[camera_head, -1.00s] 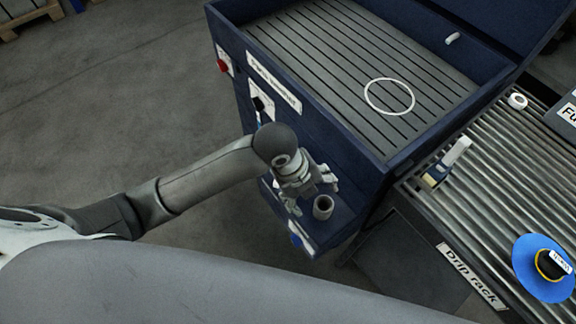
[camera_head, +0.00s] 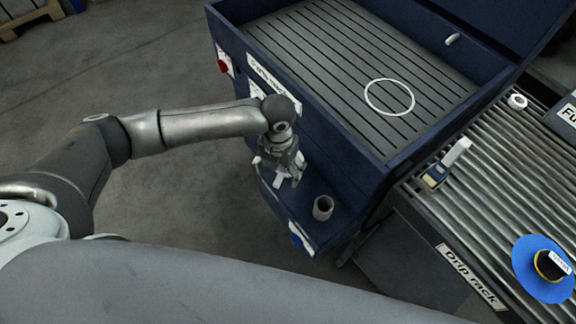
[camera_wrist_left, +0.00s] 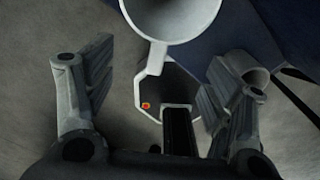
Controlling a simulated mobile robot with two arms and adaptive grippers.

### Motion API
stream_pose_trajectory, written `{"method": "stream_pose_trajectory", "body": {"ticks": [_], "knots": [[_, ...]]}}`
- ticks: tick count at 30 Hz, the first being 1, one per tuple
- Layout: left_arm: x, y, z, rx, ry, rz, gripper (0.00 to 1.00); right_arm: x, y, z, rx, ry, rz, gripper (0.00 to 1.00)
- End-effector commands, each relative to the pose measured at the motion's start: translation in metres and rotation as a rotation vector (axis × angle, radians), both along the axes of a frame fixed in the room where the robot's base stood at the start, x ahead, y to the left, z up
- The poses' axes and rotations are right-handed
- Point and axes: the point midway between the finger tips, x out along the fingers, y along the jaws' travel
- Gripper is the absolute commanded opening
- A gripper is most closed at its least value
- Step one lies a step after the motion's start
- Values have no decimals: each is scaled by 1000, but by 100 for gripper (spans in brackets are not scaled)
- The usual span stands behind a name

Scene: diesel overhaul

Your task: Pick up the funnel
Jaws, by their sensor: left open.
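In the left wrist view, a pale round hollow piece, which looks like the funnel (camera_wrist_left: 175,18), fills the top centre, cut off by the frame edge. A pale angular handle or loop (camera_wrist_left: 150,85) with an orange dot hangs from it between my fingers. My left gripper (camera_wrist_left: 150,85) is open, with a finger on each side of the loop and no visible grip on it. In the head view, my left gripper (camera_head: 283,180) is over the small front ledge of the blue parts washer, left of a grey hollow cylinder (camera_head: 323,208). The funnel is not clearly seen there. My right gripper is not in view.
The blue washer (camera_head: 375,160) has raised walls and a slatted top with a white ring (camera_head: 389,97).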

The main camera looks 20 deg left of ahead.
Motion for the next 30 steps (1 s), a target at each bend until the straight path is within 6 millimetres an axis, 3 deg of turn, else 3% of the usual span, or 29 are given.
{"method": "stream_pose_trajectory", "body": {"ticks": [12, 21, 30], "knots": [[4, 3, -49, 0, 0, 1, 76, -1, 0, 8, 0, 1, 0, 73], [4, 3, -53, 0, -2, 0, 76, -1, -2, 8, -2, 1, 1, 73], [4, 3, -53, 0, -2, 1, 38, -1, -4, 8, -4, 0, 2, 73]]}}
